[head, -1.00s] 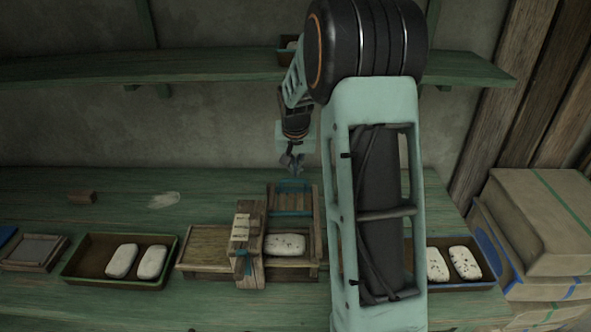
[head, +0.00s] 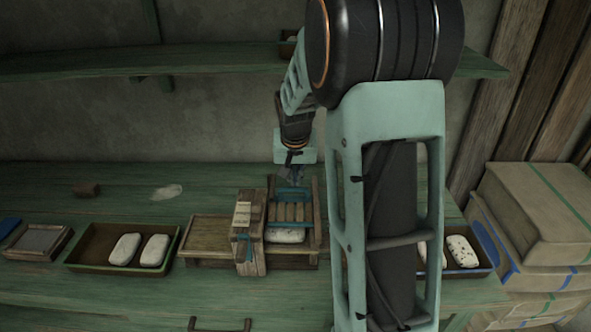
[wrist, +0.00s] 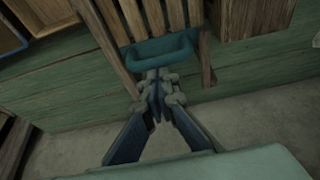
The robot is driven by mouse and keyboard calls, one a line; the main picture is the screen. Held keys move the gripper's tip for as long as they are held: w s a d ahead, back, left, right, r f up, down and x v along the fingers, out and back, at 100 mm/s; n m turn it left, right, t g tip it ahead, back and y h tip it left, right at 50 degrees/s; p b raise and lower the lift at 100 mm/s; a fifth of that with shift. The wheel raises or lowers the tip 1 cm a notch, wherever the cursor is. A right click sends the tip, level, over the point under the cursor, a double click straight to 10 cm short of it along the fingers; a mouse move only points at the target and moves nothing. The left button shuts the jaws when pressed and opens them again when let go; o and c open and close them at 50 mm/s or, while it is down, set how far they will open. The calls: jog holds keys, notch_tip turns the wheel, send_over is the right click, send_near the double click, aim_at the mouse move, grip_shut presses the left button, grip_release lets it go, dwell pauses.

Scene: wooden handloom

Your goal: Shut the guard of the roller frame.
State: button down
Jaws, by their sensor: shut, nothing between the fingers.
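The roller frame (head: 272,258) is a small wooden frame on the green bench. Its guard (head: 292,212) is a slatted wooden flap with a teal handle, tilted over the frame and partly covering a speckled white piece (head: 285,236). The piece still shows below the slats, so the guard is not flat down. In the wrist view the slats (wrist: 150,18) and the teal handle (wrist: 160,50) lie just ahead of my fingers. My gripper (wrist: 155,82) is shut and empty, its tips at or very near the handle; contact is unclear. In the head view my gripper (head: 291,174) is behind the guard.
A wooden block post (head: 250,240) stands left of the guard. A tray with two white pieces (head: 115,262) is further left, and another tray (head: 478,262) is at the right, partly behind my arm. A shelf (head: 190,66) runs above. Boxes (head: 535,215) are stacked at the right.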

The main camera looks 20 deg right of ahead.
aim_at(295, 209)
jog(key=s, duration=0.1)
jog(key=s+a, duration=0.1)
jog(key=s, duration=0.1)
jog(key=shift+s+a+b, duration=0.2)
jog(key=shift+a+b, duration=0.05)
jog(key=shift+b, duration=0.1)
jog(key=shift+s+a+f, duration=0.1)
jog(key=shift+s+a, duration=0.1)
jog(key=shift+s, duration=0.3)
